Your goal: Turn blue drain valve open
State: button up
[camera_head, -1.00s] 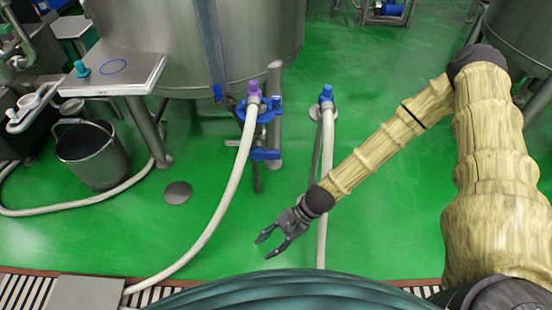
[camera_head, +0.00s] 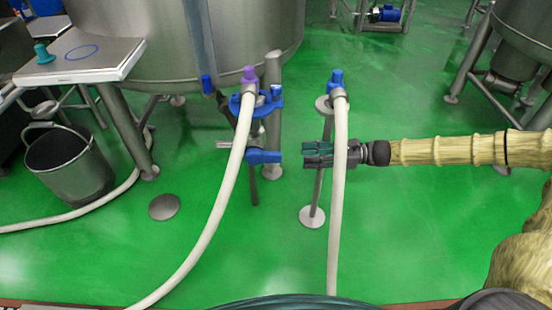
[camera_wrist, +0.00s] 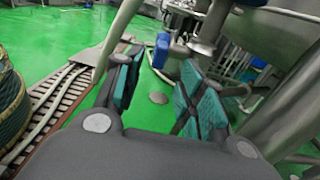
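The blue drain valve handle (camera_head: 263,157) sits on a metal pipe under the big steel tank, below a blue clamp with a purple-topped white hose (camera_head: 225,190). My gripper (camera_head: 305,154) is open and empty, just right of the blue handle, with a small gap to it. The second white hose (camera_head: 338,210) passes in front of my gripper in the head view. In the wrist view the blue handle (camera_wrist: 161,50) shows ahead, between the tips of my open fingers (camera_wrist: 155,88). Whether the handle touches a finger cannot be told there.
A blue-topped hose stand (camera_head: 315,190) is close to my gripper. The steel tank (camera_head: 130,25) is behind the valve. A bucket (camera_head: 70,165) and a small platform (camera_head: 85,55) with a teal knob are at left. Green floor is open at lower right.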

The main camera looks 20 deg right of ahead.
aim_at(278, 153)
jog(key=shift+b+x, duration=1.85)
jog(key=shift+x, duration=3.25)
jog(key=shift+w, duration=0.1)
grip_shut()
